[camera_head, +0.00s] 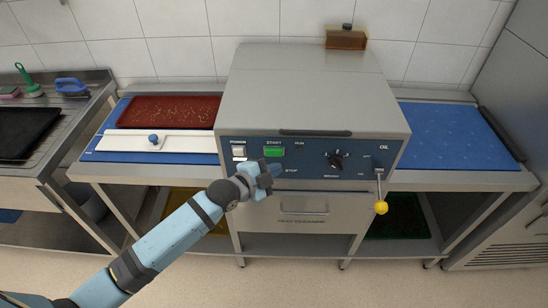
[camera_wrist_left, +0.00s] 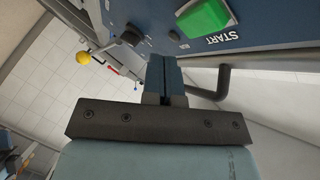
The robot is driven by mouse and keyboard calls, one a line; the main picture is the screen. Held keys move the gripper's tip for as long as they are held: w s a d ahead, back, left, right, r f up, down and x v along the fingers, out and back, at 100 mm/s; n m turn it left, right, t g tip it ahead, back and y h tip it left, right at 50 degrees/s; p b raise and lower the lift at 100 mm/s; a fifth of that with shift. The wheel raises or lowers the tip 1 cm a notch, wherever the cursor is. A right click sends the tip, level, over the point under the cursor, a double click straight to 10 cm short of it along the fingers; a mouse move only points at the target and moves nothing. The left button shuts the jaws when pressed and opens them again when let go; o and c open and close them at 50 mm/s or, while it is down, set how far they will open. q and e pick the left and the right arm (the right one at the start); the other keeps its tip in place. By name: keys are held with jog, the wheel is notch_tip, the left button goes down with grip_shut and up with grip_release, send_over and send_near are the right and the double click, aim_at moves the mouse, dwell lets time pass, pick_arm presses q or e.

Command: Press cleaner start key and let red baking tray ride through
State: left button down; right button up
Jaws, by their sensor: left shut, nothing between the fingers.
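The red baking tray (camera_head: 170,111), with crumbs on it, lies on the blue infeed belt (camera_head: 112,143) left of the cleaner. The cleaner (camera_head: 310,100) is a grey metal machine with a dark blue front panel. Its green start key (camera_head: 274,152) sits on the panel, right of the white power switch (camera_head: 238,151). The key also shows large in the left wrist view (camera_wrist_left: 205,17). My left gripper (camera_head: 272,170) is shut and empty, just below the start key and in front of the panel. Its closed fingers (camera_wrist_left: 165,78) point at the panel. My right gripper is not in view.
A white bar with a blue knob (camera_head: 153,139) lies across the infeed in front of the tray. A yellow-knobbed oil lever (camera_head: 381,207) hangs at the panel's right. The blue outfeed belt (camera_head: 450,132) is clear. A sink counter (camera_head: 75,120) stands left.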

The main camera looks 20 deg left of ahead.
aim_at(274, 152)
pick_arm(q)
jog(key=shift+w+a, duration=0.3)
jog(key=shift+w, duration=0.6)
dwell(0.6)
dwell(0.8)
jog(key=shift+w, duration=0.1)
jog(key=shift+w+a, duration=0.15)
jog(key=shift+w, duration=0.2)
